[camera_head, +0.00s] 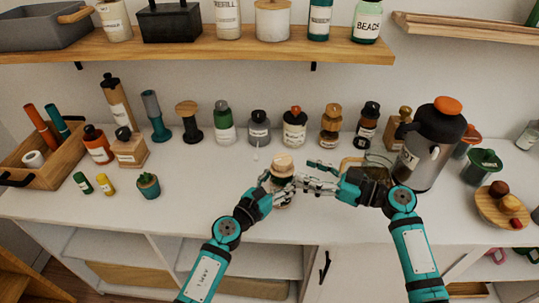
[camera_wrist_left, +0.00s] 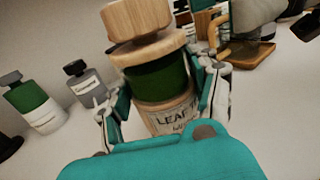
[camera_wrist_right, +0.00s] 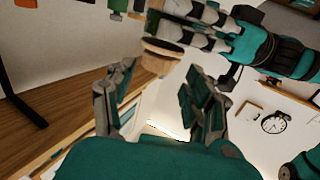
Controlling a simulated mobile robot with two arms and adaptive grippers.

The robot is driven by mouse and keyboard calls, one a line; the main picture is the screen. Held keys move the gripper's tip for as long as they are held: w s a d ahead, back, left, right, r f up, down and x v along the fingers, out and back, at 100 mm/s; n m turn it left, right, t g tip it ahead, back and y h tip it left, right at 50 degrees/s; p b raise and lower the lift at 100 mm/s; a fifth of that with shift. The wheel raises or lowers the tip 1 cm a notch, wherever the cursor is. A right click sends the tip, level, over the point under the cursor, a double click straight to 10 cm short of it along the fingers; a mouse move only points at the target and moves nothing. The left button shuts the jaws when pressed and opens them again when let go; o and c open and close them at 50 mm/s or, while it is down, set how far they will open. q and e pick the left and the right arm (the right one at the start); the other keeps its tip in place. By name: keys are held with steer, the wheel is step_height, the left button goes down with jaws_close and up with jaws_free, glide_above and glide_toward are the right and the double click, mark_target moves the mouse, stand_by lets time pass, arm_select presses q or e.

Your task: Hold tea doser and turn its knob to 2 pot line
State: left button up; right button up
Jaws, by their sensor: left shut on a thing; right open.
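The tea doser (camera_head: 282,163) is near the counter's front edge, with a wooden knob on top. In the left wrist view its knob (camera_wrist_left: 138,20), green band (camera_wrist_left: 152,78) and label reading "LEAF" (camera_wrist_left: 172,116) show; the line markings cannot be read. My left gripper (camera_head: 280,184) is shut around its body, one finger on each side. My right gripper (camera_head: 313,177) is open and empty, just right of the doser. In the right wrist view, part of the doser (camera_wrist_right: 160,52) shows beyond the open fingers (camera_wrist_right: 160,85).
A row of bottles and jars stands behind, including a green-and-white bottle (camera_head: 223,125). A large steel jug (camera_head: 428,150) and a glass vessel on a wooden stand (camera_head: 375,163) are close to my right arm. The counter between is clear.

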mark_target(282, 163)
steer(key=shift+w+d+r+n, duration=0.1)
steer(key=shift+d+r+n, duration=0.05)
steer(key=shift+r+n, duration=0.2)
steer(key=x, duration=1.1)
steer(key=shift+a+r+y, duration=0.3)
steer(key=shift+a+r, duration=0.1)
steer(key=shift+a, duration=0.05)
steer(key=shift+c, duration=0.4)
jaws_close()
